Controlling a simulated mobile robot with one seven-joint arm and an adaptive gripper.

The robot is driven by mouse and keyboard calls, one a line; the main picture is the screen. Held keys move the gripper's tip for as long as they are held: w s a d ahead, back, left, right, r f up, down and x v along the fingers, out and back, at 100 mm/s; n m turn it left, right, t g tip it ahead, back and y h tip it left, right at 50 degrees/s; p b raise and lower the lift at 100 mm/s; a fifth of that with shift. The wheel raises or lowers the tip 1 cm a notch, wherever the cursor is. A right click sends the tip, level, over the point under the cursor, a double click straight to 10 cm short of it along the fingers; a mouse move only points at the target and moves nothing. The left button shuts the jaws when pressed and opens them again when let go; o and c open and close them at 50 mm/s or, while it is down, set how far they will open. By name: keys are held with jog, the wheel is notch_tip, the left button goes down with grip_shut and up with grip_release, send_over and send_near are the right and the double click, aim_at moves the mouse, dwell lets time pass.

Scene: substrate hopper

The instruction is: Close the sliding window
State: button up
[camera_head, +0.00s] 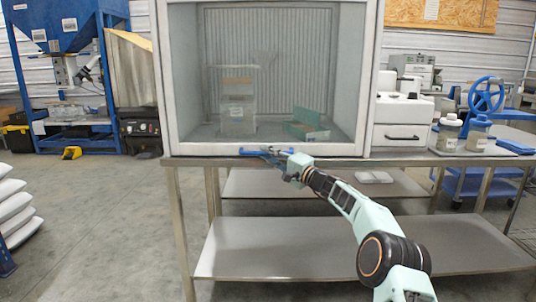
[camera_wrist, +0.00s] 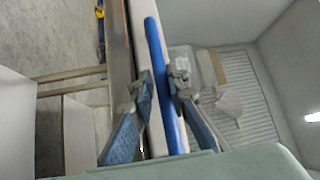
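The white-framed cabinet (camera_head: 369,75) stands on a metal table and has a clear front window. A blue handle bar (camera_head: 250,152) runs along the low front edge of the cabinet; it also shows in the wrist view (camera_wrist: 154,40). Whether a gap is left under the window cannot be told. My gripper (camera_head: 278,153) is at the handle. In the wrist view its fingers (camera_wrist: 162,82) are apart, one on each side of the blue bar. A small gap shows at the left finger, and firm contact is not visible.
Inside the cabinet are a clear box (camera_head: 238,112) and a teal open box (camera_head: 306,131). A white machine (camera_head: 403,120) and lidded jars (camera_head: 449,133) stand to the right. The lower shelf (camera_head: 290,250) is below my arm. Open floor lies to the left.

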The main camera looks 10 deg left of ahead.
jog(key=shift+o, duration=1.3)
jog(key=shift+f, duration=0.3)
jog(key=shift+o, duration=0.4)
jog(key=shift+r, duration=0.15)
jog(key=shift+s+d, duration=0.2)
jog(key=shift+d, duration=0.3)
jog(key=v, duration=1.1)
jog(key=shift+s+a, duration=0.1)
jog(key=shift+a, duration=0.1)
